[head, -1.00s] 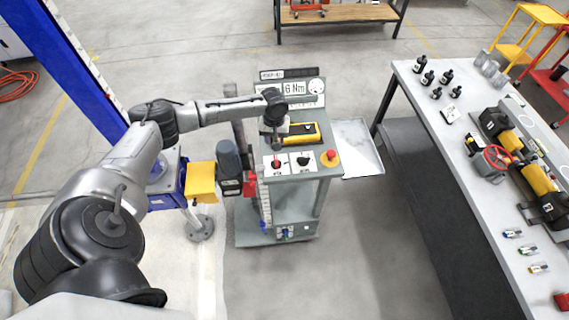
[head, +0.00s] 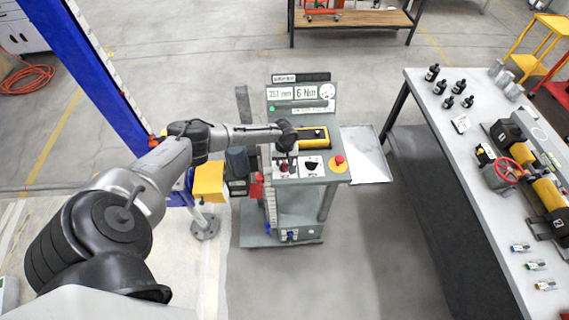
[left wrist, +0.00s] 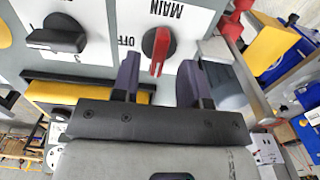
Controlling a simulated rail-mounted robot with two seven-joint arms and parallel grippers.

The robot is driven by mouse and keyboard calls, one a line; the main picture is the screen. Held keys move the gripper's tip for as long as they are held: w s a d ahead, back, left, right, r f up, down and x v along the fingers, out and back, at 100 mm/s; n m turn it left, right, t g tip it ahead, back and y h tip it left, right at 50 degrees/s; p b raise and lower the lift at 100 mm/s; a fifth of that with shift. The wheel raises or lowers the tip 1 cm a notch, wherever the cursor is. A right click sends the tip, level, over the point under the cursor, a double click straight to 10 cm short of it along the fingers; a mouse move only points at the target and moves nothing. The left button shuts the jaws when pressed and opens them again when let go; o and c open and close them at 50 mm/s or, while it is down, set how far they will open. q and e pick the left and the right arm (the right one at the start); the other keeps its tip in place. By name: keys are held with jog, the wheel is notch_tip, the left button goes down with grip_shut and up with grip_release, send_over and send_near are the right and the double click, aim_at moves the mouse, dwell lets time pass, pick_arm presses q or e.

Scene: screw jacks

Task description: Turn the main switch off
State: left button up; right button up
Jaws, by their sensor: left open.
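The main switch is a red knob on a white plate with the words MAIN and OFF. In the left wrist view the switch (left wrist: 158,48) stands just beyond and between my fingertips, with the text upside down. In the head view the switch (head: 284,168) is partly hidden under my gripper, at the left of the console's sloping panel. My left gripper (left wrist: 158,76) is open, one finger on each side of the knob's line. I cannot tell whether a finger touches it. In the head view the gripper (head: 285,156) is over the panel. My right gripper is not in view.
A black knob (head: 311,166) and a red emergency button (head: 339,159) sit right of the switch. A yellow device (head: 314,138) lies behind them, below the display panel (head: 300,95). A tray (head: 365,154) juts right. A workbench (head: 470,200) stands farther right.

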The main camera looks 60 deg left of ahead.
aim_at(284, 166)
pick_arm(q)
jog(key=shift+f, duration=1.25)
grip_shut()
